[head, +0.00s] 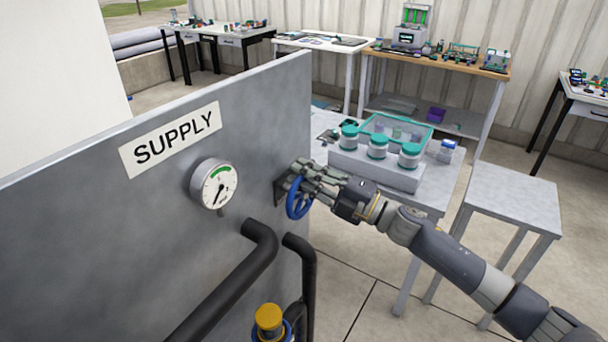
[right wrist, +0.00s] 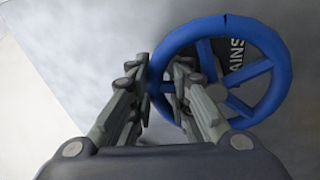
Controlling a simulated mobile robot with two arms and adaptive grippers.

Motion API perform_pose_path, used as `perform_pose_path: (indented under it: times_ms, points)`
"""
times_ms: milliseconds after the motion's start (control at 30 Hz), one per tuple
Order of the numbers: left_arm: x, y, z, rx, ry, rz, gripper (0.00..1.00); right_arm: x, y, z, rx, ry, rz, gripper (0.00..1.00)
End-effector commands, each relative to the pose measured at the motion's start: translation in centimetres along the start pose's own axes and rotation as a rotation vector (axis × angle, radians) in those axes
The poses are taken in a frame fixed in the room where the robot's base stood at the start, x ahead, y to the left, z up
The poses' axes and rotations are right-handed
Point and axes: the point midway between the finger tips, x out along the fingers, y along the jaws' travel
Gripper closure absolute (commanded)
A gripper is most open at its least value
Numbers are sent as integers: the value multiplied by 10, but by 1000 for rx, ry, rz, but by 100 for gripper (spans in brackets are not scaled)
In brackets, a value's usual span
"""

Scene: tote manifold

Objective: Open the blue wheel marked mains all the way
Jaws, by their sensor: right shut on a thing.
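The blue wheel (head: 291,204) is mounted near the right edge of the grey supply panel (head: 110,230). In the right wrist view the wheel (right wrist: 268,40) shows its spokes, and part of a dark label (right wrist: 236,55) reading "AINS" shows through it. My right gripper (head: 297,180) reaches the wheel from the right. In the right wrist view its fingers (right wrist: 161,78) are shut on the left part of the rim, one finger outside and one inside the ring. My left gripper is not in view.
A round gauge (head: 214,186) sits under the SUPPLY sign (head: 171,139). Dark pipes (head: 225,285) and a yellow-topped fitting (head: 268,318) stand below. Behind my right gripper, a table carries a grey block (head: 375,168) with teal-lidded jars. A grey stool (head: 510,200) is at right.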

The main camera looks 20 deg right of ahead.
Motion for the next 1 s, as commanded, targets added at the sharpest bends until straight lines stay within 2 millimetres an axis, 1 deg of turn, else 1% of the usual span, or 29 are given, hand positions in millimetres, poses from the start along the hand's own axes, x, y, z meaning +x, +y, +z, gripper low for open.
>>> perform_pose_path:
  times_ms: [33, 100, 133, 167, 200, 667, 767, 867, 1000]
  points:
    - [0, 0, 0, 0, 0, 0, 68, 0, 8, 4, -9, -8, 9, 100]
    - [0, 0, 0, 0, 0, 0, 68, 0, 8, 4, -9, -8, 10, 100]
    - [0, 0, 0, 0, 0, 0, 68, 0, 8, 4, -9, -8, 10, 77]
    - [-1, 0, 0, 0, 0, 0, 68, 1, 8, 4, -9, -8, 10, 70]
    - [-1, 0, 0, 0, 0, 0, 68, 1, 8, 4, -8, -8, 10, 68]
    - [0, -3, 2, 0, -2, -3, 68, -2, 3, 2, -2, -3, 5, 68]
    - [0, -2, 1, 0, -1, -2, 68, -9, 3, 2, -2, -3, 3, 68]
    - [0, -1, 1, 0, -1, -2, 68, -22, 2, 2, -2, -4, 2, 68]
    - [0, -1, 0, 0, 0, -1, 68, -44, 2, 2, 0, -5, 1, 68]
